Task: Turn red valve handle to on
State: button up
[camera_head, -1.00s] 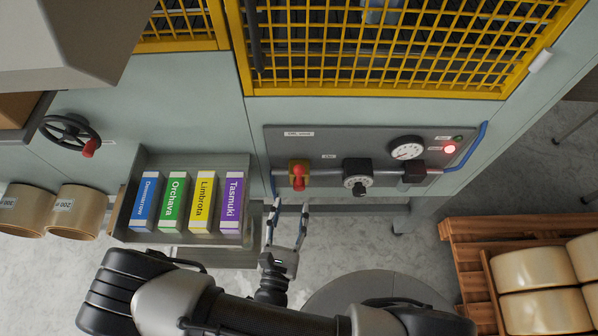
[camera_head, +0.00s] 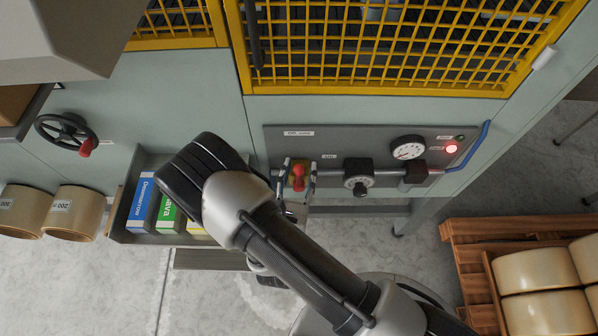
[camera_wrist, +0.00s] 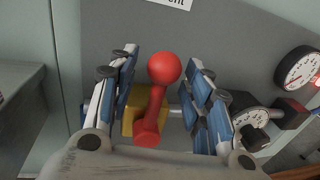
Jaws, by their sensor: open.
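The red valve handle (camera_head: 299,176) is on a yellow valve body at the left of the grey panel (camera_head: 390,137). In the wrist view the handle (camera_wrist: 157,95) has a round red ball at its upper end and stands in front of the yellow body (camera_wrist: 131,112). My gripper (camera_head: 299,166) is at the valve with one finger on each side of the handle. In the wrist view my gripper (camera_wrist: 160,85) is open, with visible gaps between both blue-padded fingers and the handle. Part of the valve's lower side is hidden.
Right of the valve are a black regulator knob (camera_head: 358,176), a round gauge (camera_head: 407,149) and a lit red lamp (camera_head: 451,148). A tray (camera_head: 120,222) of coloured boxes is at left, partly hidden by my arm. A yellow mesh guard (camera_head: 400,50) is above.

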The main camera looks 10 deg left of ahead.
jog(key=shift+c, duration=0.5)
grip_shut()
